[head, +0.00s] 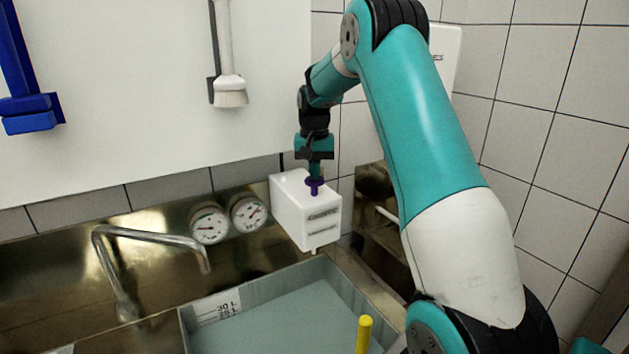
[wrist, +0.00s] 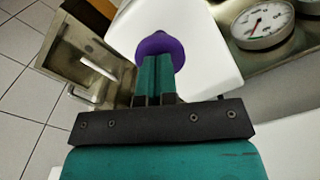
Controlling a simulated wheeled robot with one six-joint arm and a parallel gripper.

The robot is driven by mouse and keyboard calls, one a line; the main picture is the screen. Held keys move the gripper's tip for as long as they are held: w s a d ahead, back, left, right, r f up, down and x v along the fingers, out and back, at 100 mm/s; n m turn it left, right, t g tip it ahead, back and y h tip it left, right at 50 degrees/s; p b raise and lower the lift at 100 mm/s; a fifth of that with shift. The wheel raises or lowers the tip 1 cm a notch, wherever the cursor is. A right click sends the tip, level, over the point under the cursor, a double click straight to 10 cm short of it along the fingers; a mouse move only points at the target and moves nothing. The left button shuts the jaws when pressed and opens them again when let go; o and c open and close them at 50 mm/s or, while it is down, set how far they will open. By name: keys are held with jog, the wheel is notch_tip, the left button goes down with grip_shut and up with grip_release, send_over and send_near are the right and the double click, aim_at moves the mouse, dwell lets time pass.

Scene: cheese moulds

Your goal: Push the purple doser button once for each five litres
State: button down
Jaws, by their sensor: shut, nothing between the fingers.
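The purple doser button (head: 314,186) sits on top of the white doser box (head: 290,208), mounted at the back wall. In the head view my gripper (head: 314,176) points straight down with its fingertips at the button. The wrist view shows the purple button (wrist: 160,48) right at the tips of my shut, empty gripper (wrist: 155,62). I cannot tell whether the button is pressed down. A vat (head: 250,290) stands below the doser, with a litre scale (head: 218,306) on its inner wall; a 30 L mark shows at the top, the lower marks are small.
Two round gauges (head: 209,223) sit left of the doser, and a bent metal tap (head: 150,238) stands further left. A yellow rod (head: 364,334) rises at the vat's front. A white brush (head: 230,92) and a blue tool (head: 30,113) hang on the wall.

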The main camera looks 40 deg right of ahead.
jog(key=shift+f+b, duration=0.55)
jog(key=shift+f, duration=0.6)
notch_tip(320, 180, up, 7)
jog(key=p, duration=0.6)
jog(key=shift+r, duration=0.15)
